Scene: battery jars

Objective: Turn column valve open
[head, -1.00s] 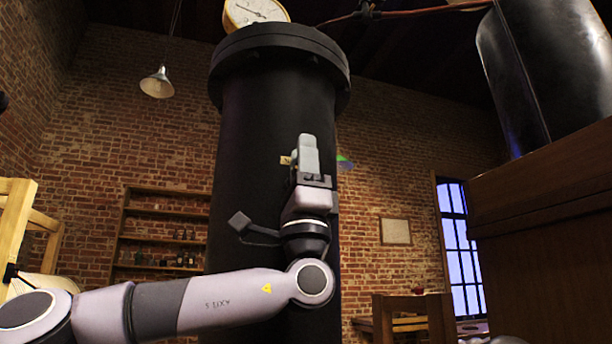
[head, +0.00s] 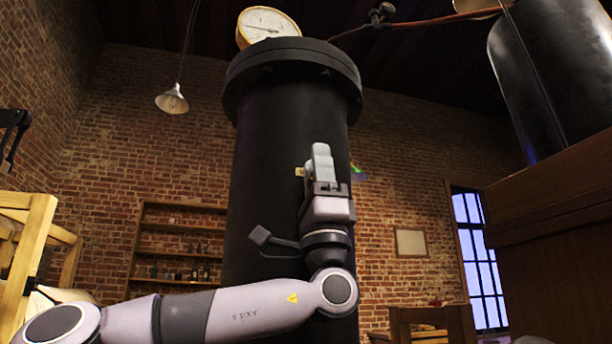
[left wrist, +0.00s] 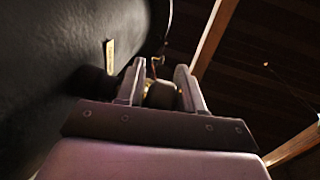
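The tall black column (head: 285,130) fills the middle of the head view. My left gripper (head: 321,160) is raised in front of the column's right side, fingers pointing up. In the left wrist view its two fingers (left wrist: 160,85) stand apart. A dark rounded part with a brassy edge (left wrist: 160,95), possibly the column valve, shows between them; I cannot tell whether they touch it. The valve is not clear in the head view, where the gripper covers that part of the column. My right gripper is out of view.
A gauge (head: 268,25) tops the column. A large dark vessel (head: 560,75) stands above wooden cabinetry (head: 550,240) at right. A wooden frame (head: 30,245) is at left, and a chair (head: 435,325) at lower right.

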